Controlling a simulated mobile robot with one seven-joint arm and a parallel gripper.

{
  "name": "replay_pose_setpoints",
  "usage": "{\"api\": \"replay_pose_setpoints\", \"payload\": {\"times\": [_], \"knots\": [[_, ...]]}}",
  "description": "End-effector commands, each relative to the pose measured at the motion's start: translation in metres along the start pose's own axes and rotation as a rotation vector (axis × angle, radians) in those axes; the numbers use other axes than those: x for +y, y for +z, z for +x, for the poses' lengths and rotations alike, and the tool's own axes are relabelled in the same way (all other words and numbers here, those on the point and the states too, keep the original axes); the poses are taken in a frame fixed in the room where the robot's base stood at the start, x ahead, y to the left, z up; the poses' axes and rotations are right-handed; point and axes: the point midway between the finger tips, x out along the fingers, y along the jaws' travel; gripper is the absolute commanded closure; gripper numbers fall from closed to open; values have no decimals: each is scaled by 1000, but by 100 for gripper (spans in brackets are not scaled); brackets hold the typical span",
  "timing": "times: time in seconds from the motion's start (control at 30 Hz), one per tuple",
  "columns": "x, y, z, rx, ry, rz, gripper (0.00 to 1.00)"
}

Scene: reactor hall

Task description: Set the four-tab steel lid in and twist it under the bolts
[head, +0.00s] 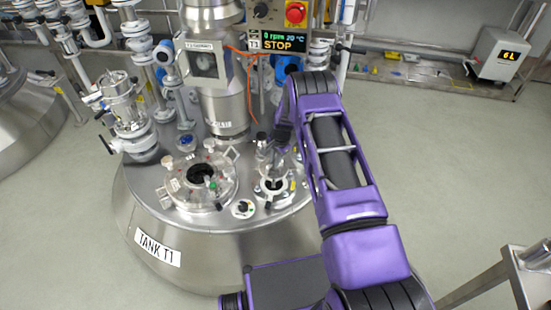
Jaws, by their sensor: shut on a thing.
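My gripper (275,143) is over the right part of the tank top and looks shut on a small steel piece, probably the lid (268,157). Its tabs are too small to make out, and my arm partly covers it. The piece is just above a round steel port (273,187) with a dark middle. I cannot tell whether the two touch. A wider round opening (203,177) with a flange and several fittings around it lies to the left of that port. I cannot tell single bolts apart at this size.
The steel tank (210,255) is labelled TANK T1. A tall steel column (228,105) with a boxed gauge (203,62) stands behind the openings. A valve assembly (128,110) is at the left. A control panel (285,42) reads STOP.

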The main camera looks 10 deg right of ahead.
Motion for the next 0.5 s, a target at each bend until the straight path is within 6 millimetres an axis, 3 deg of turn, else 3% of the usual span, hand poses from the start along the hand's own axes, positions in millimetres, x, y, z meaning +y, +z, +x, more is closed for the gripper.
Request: {"api": "replay_pose_setpoints", "payload": {"times": [0.5], "knots": [[9,-1,49,2,-1,-1,100]]}}
